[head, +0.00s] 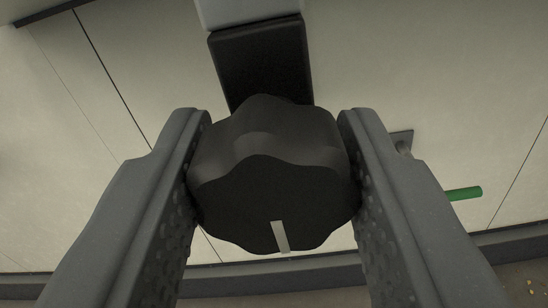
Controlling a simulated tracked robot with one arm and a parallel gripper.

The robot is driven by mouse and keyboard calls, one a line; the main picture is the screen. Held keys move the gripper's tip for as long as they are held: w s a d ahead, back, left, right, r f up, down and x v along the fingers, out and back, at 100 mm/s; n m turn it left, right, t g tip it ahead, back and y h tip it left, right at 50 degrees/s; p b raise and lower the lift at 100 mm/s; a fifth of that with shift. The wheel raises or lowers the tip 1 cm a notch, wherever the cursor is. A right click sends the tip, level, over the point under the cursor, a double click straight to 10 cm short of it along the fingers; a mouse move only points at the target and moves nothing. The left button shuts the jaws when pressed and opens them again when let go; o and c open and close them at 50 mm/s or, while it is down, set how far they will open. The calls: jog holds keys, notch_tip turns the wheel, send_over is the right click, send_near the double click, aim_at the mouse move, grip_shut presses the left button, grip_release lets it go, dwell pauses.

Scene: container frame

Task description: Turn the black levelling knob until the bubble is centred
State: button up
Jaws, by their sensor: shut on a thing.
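The black levelling knob (262,190) is in the middle of the head view. It has a lobed rim and a pale pointer mark near the lower edge of its face, a little right of the middle. My gripper (274,195) is shut on the knob, with one grey textured finger touching each side. A black block (262,62) shows behind the knob, below a pale grey part at the top. No bubble or level vial is visible in this view.
A light panelled surface (80,130) with dark seams lies behind. A green rod (464,193) and a small grey bracket (402,140) show to the right, close to the right finger. A dark curved edge (270,272) runs along the bottom.

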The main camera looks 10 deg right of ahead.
jog(key=shift+n, duration=0.3)
jog(key=shift+n+b, duration=0.3)
jog(key=shift+n, duration=0.5)
jog(key=n+b, duration=0.1)
jog(key=n, duration=0.4)
jog(key=shift+a+r, duration=0.1)
jog(key=n, duration=0.5)
jog(key=shift+b, duration=0.3)
jog(key=n, duration=0.3)
jog(key=shift+a+n, duration=0.1)
jog(key=shift+n, duration=0.2)
jog(key=n, duration=0.3)
jog(key=n+p, duration=0.1)
jog(key=n, duration=0.2)
jog(key=shift+f+n, duration=0.2)
jog(key=shift+n, duration=0.1)
jog(key=n+p, duration=0.1)
jog(key=n, duration=0.2)
jog(key=shift+a, duration=0.1)
jog(key=shift+f+n+p, duration=0.2)
jog(key=shift+n+p, duration=0.45)
jog(key=shift+n, duration=0.55)
